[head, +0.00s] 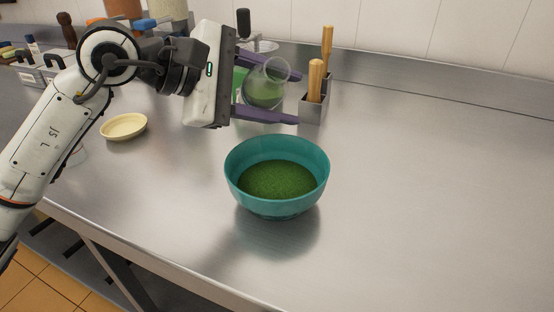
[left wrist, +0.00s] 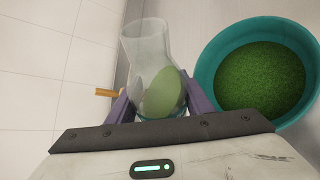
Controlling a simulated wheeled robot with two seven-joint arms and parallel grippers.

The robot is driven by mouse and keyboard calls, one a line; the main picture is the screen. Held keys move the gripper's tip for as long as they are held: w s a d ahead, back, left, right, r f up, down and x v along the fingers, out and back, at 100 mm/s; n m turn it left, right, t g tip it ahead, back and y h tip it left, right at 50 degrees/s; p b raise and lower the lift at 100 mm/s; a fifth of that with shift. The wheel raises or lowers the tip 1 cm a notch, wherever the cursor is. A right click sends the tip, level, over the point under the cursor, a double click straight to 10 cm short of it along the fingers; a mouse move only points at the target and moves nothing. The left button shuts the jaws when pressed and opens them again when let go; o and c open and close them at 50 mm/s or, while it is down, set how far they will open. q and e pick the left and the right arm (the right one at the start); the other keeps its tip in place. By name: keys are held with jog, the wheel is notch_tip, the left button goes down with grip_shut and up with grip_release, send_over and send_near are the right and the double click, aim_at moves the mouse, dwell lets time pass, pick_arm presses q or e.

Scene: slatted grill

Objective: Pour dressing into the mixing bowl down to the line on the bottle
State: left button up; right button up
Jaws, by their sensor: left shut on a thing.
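My left gripper (head: 297,97) is shut on a clear bottle (head: 270,74), with a purple finger on either side. The bottle holds some green dressing (head: 262,93) and looks tilted. In the left wrist view the bottle (left wrist: 146,48) is between the fingers (left wrist: 158,100), with green dressing (left wrist: 166,92) low in it, its surface slanted. I cannot make out a line on the bottle. The teal mixing bowl (head: 277,207) stands upright on the counter, in front of and below the bottle, with green contents inside. No stream shows between them. My right gripper is not in view.
A metal holder (head: 312,110) with wooden-handled tools stands just behind and right of the bottle. A pale shallow dish (head: 124,127) lies to the left. Containers and a pepper mill (head: 67,30) stand at the back left. The steel counter (head: 430,190) is clear on the right.

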pick_arm(q)
jog(key=shift+w+r, duration=0.15)
jog(key=shift+r, duration=0.1)
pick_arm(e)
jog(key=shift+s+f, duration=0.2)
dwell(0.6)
pick_arm(q)
jog(key=shift+w+a+f+m+t+b, duration=0.1)
jog(key=shift+f+m+t+b, duration=0.2)
jog(key=shift+m+b, duration=0.1)
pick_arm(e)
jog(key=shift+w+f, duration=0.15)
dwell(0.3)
pick_arm(q)
jog(key=shift+w+f+m+t+b, duration=0.2)
jog(key=shift+f+m+t+b, duration=0.15)
jog(key=shift+b, duration=0.2)
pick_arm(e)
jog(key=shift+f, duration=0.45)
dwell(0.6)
pick_arm(q)
jog(key=shift+w+a+m+t+b, duration=0.2)
jog(key=shift+m+t+b, duration=0.25)
jog(key=shift+m+b, duration=0.2)
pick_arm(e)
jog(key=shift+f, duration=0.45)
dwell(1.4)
